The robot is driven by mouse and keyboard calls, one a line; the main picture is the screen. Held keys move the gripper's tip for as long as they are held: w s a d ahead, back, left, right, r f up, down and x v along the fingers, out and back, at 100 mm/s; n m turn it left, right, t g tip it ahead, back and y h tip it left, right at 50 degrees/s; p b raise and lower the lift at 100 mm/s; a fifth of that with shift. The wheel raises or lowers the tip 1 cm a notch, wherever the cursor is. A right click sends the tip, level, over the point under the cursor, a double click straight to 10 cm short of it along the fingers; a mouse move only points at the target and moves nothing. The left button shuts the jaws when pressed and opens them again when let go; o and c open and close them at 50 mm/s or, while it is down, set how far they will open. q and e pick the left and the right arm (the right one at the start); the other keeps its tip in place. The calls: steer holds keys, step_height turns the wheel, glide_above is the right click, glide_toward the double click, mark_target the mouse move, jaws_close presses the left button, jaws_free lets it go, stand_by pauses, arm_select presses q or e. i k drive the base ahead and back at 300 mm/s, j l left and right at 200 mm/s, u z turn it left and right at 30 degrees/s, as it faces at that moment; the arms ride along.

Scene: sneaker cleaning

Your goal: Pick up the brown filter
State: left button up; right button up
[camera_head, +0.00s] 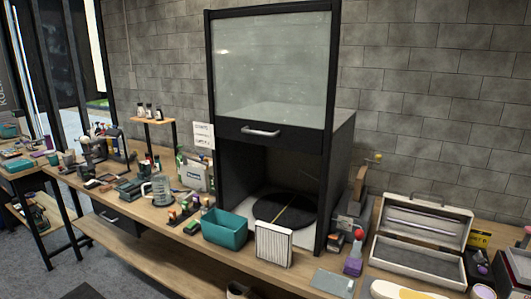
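A pleated rectangular filter (273,245) stands upright near the front edge of the long wooden bench. Its face is pale cream with vertical ribs; a brown colour is not clear in this view. It is just in front of the open lower part of a black cabinet (262,131) and right of a teal bin (225,231). Nothing holds the filter. Neither my left nor my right gripper is in view.
The cabinet's glass sash (270,65) is raised above a black turntable (286,208). Right of the filter are a grey flat pad (332,283), a purple spray bottle (354,256) and an open grey case (418,262). Bottles and tools crowd the left.

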mark_target(360, 179)
steer(key=u, duration=0.35)
steer(key=l+u, duration=1)
steer(key=k+l, duration=0.05)
